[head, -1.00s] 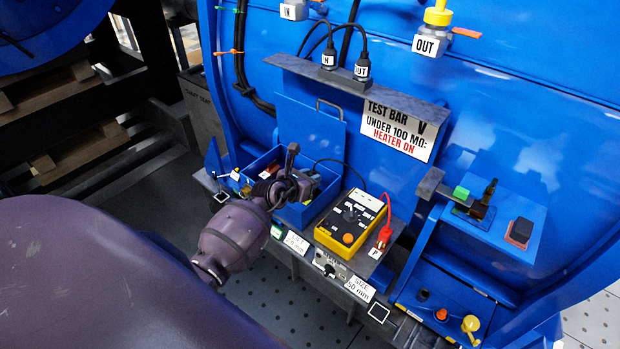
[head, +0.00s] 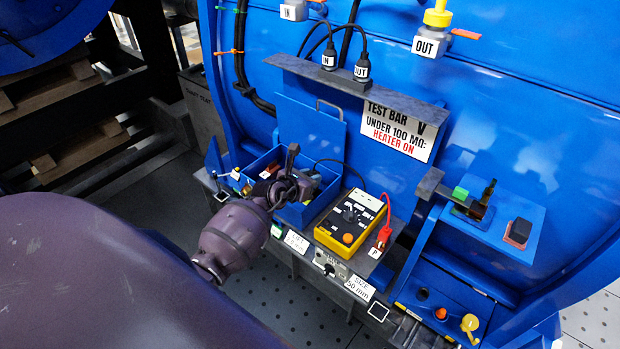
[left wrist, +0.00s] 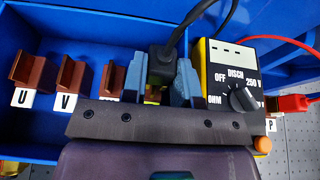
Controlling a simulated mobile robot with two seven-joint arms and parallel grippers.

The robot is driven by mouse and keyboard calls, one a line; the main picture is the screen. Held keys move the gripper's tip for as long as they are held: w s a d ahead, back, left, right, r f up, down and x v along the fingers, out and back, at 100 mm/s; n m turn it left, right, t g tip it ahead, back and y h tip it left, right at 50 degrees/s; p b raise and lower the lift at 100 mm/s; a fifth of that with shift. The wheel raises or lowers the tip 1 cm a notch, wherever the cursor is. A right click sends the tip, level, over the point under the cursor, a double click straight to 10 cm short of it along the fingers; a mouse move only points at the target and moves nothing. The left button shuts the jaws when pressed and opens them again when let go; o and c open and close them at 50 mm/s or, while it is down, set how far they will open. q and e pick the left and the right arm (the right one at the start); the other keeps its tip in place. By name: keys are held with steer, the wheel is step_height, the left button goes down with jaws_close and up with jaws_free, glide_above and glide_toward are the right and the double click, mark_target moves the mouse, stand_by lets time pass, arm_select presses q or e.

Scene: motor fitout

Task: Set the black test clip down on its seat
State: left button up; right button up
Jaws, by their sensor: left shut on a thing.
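My left gripper (head: 288,188) is over the right part of the blue box (head: 318,208). In the left wrist view its blue-grey fingers (left wrist: 162,85) are shut on the black test clip (left wrist: 162,62), with the black lead running up from it. The lead (head: 330,161) loops to the yellow tester (head: 350,222) just right of the gripper. The clip is mostly hidden by my gripper in the head view. I cannot make out its seat, or whether the clip touches anything below. My right gripper is not in view.
Brown holders marked U (left wrist: 32,70) and V (left wrist: 70,75) stand in the box left of the fingers. A red clip (head: 384,235) stands at a P label right of the tester. The box's raised lid (head: 310,135) is behind my gripper.

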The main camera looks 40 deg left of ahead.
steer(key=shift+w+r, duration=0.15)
arm_select(q)
steer(key=shift+p, duration=0.3)
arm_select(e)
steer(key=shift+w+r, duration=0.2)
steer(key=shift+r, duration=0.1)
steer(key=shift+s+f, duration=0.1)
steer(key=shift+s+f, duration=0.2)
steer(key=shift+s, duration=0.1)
arm_select(q)
steer(key=shift+f+b, duration=0.6)
steer(key=shift+f, duration=0.1)
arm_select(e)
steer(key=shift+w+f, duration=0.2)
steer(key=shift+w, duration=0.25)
arm_select(q)
steer(key=shift+f+b, duration=0.3)
steer(key=shift+f, duration=0.15)
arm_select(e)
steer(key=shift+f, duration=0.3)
